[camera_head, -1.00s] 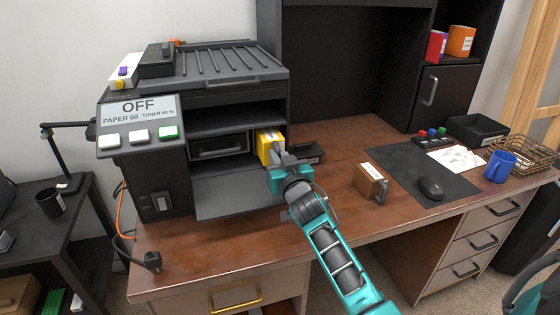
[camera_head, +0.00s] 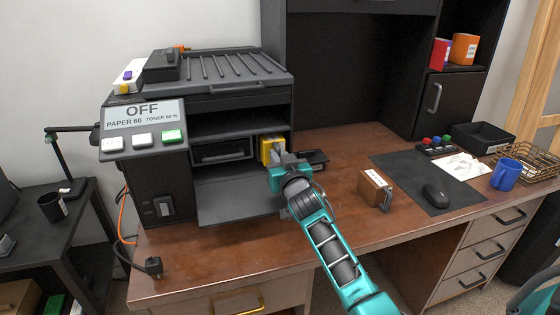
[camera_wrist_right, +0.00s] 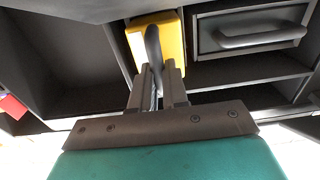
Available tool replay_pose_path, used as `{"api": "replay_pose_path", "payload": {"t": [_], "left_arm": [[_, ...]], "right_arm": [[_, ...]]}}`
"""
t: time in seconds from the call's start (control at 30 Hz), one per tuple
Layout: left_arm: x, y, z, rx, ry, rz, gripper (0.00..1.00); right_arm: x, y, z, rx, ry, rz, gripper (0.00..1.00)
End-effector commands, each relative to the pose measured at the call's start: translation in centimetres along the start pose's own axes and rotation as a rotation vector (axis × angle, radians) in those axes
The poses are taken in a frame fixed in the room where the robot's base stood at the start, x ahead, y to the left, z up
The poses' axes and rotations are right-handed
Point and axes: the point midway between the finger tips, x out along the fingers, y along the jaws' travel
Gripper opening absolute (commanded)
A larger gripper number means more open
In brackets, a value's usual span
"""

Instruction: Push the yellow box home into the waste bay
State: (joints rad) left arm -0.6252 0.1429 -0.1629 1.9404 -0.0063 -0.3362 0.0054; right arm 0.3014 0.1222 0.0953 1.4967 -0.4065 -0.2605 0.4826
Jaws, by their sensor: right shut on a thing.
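The yellow box (camera_head: 267,149) sits partly inside the waste bay of the black printer (camera_head: 175,178), right of a black drawer (camera_head: 222,151). Its front end still shows at the bay opening. In the right wrist view the yellow box (camera_wrist_right: 172,38) has a dark upright handle (camera_wrist_right: 153,48) on its face. My right gripper (camera_head: 284,160) is at the box's front, and in the wrist view its fingers (camera_wrist_right: 158,82) are shut on that handle. The inside of the bay is hidden behind the box. My left gripper is not in view.
A dark open tray (camera_head: 313,160) lies just right of the gripper. A brown box with a handle (camera_head: 374,188) stands on the desk (camera_head: 225,250). A mouse (camera_head: 435,195) and a blue mug (camera_head: 505,175) are further right.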

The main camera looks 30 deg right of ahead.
Motion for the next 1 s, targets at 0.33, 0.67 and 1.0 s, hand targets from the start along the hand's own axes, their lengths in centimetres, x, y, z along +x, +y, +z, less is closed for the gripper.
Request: {"api": "replay_pose_path", "payload": {"t": [0.33,0.67,1.0], "left_arm": [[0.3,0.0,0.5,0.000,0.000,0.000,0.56],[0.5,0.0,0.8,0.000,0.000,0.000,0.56],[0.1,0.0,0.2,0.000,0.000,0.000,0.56]], "right_arm": [[1.1,0.0,-0.1,0.000,0.004,-0.001,0.00],[2.0,0.0,-0.1,0.000,0.004,-0.001,0.00],[1.2,0.0,-0.3,0.000,0.003,-0.001,0.00]]}}
